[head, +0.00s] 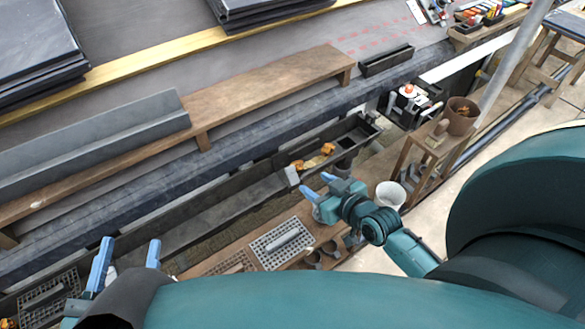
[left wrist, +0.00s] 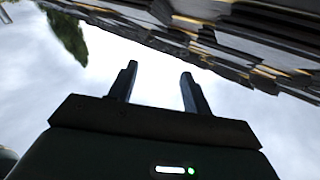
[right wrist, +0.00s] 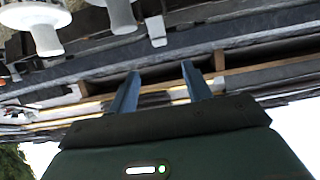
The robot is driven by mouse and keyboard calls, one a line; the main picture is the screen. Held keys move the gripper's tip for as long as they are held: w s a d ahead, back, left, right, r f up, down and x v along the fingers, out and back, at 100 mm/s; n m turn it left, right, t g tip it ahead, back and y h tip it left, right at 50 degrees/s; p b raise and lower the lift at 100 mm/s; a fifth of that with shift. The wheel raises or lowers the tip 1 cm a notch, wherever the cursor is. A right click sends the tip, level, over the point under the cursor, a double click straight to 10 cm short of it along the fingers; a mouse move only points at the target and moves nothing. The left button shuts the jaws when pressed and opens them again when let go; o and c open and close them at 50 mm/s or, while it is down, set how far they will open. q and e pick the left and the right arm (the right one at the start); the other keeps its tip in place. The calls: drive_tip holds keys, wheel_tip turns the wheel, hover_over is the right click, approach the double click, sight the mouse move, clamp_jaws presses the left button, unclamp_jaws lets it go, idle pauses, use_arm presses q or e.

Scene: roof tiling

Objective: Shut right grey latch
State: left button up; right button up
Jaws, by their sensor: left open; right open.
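No part is clearly recognisable as the right grey latch. A small light grey block (head: 291,176) stands at the near edge of the dark gutter (head: 215,215) in the head view. A grey bar (head: 283,240) lies on a metal grille (head: 262,255) nearer to me. My right gripper (head: 318,184) is open and empty, just right of the grey block; its fingers also show in the right wrist view (right wrist: 158,82). My left gripper (head: 131,241) is open and empty at lower left; its fingers show against the sky in the left wrist view (left wrist: 158,78).
Orange-yellow items (head: 318,158) lie in the gutter's right end. A white bucket (head: 390,195) and a wooden stand (head: 425,165) with a brown pot (head: 460,115) are right of my right gripper. A long wooden plank (head: 260,85) runs behind the gutter.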

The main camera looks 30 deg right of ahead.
sight(290, 168)
drive_tip(key=b+x, duration=0.4)
drive_tip(key=x, duration=0.7)
drive_tip(key=shift+b, duration=0.3)
drive_tip(key=shift+w+a+f, duration=0.1)
drive_tip(key=shift+w, duration=0.4)
use_arm(q)
drive_tip(key=shift+w+d+r+n+t+h, duration=0.1)
drive_tip(key=shift+d+r+n+t+h, duration=0.2)
drive_tip(key=shift+d+r+h, duration=0.35)
drive_tip(key=shift+a+f, duration=0.1)
use_arm(e)
drive_tip(key=shift+c, duration=0.6)
